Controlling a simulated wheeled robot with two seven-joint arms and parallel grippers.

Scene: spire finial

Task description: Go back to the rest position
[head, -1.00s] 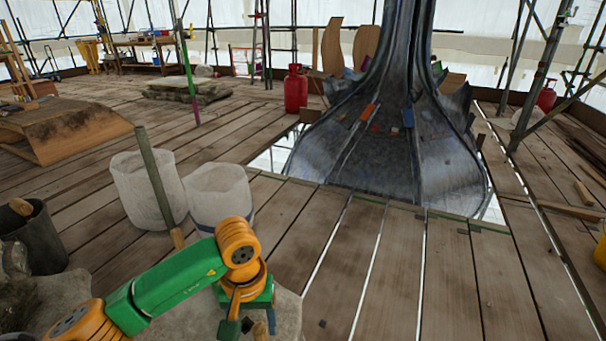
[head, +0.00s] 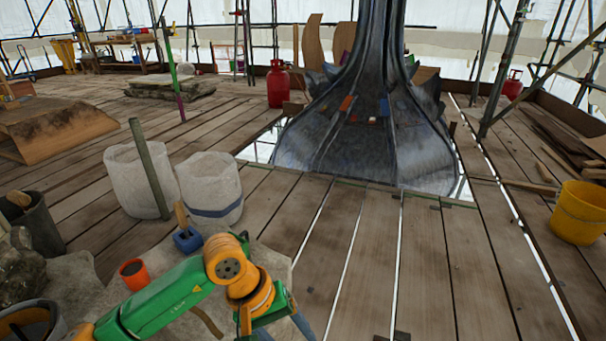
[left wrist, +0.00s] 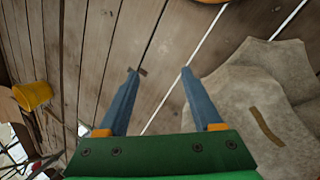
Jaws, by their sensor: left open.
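My left gripper (head: 283,332) is at the bottom edge of the head view, pointing down, with its tips partly cut off. In the left wrist view its two blue fingers (left wrist: 158,75) stand wide apart with nothing between them, above the plank floor (left wrist: 85,70). A grey cloth (left wrist: 240,95) lies to the right of the fingers in that view, with a brown strip (left wrist: 267,127) on it. My right gripper is not in view.
The dark flared spire (head: 365,140) stands in a floor opening ahead. White buckets (head: 135,185), a blue tool holder (head: 187,239) and an orange cup (head: 134,274) stand left. A yellow bucket (head: 580,212) stands right. Planks between are clear.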

